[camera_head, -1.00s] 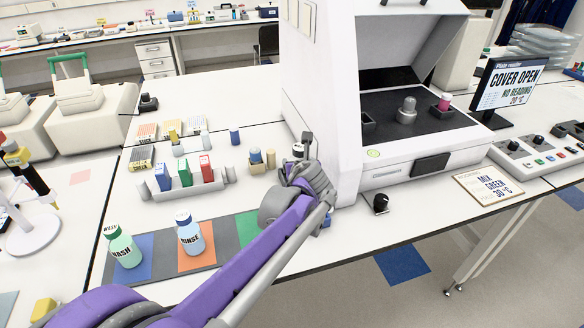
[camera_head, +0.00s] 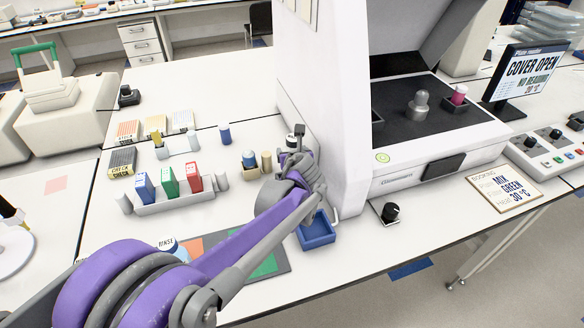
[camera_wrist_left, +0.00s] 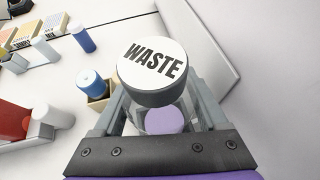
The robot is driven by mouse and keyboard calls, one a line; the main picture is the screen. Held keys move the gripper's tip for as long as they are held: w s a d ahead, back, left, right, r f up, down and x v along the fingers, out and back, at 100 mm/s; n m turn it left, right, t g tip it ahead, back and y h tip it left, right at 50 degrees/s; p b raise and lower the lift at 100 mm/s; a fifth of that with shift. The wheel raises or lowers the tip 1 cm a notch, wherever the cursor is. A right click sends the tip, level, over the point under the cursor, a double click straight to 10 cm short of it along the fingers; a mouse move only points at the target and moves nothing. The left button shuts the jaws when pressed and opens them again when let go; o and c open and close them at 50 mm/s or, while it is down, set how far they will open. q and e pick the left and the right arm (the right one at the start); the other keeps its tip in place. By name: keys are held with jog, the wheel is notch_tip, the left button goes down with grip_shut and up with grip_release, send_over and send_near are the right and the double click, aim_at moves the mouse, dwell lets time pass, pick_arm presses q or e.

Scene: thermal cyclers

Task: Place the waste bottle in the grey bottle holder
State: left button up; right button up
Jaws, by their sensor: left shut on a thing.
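The waste bottle (camera_wrist_left: 153,68) shows in the left wrist view as a white cap lettered WASTE with a dark rim; most of its body is hidden. My left gripper (camera_wrist_left: 160,103) has a finger on each side of it and is shut on it. In the head view the left gripper (camera_head: 296,158) is beside the white instrument's left side, above the bench, largely hidden by its own wrist. A flat grey base (camera_head: 281,257) with coloured squares lies below my arm, its green square empty; I cannot tell whether it is the grey bottle holder. My right gripper is not in view.
The rinse bottle (camera_head: 168,245) is partly hidden behind my arm. A blue tray (camera_head: 317,232) lies right of the grey base. A rack with coloured boxes (camera_head: 178,200) and small vials (camera_head: 250,160) stand left of the gripper. The white instrument (camera_head: 335,110) blocks the right side.

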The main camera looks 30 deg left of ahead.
pick_arm(q)
jog(key=shift+f, duration=2.6)
jog(key=shift+f, duration=0.1)
jog(key=shift+f+b, duration=0.15)
jog(key=shift+b, duration=0.15)
jog(key=o, duration=1.4)
jog(key=shift+c, duration=0.2)
jog(key=shift+s+d+r, duration=0.1)
jog(key=shift+r, duration=0.35)
jog(key=v, duration=1.1)
jog(key=shift+s+d+p, duration=0.15)
jog(key=shift+s+p, duration=0.05)
jog(key=shift+p, duration=0.2)
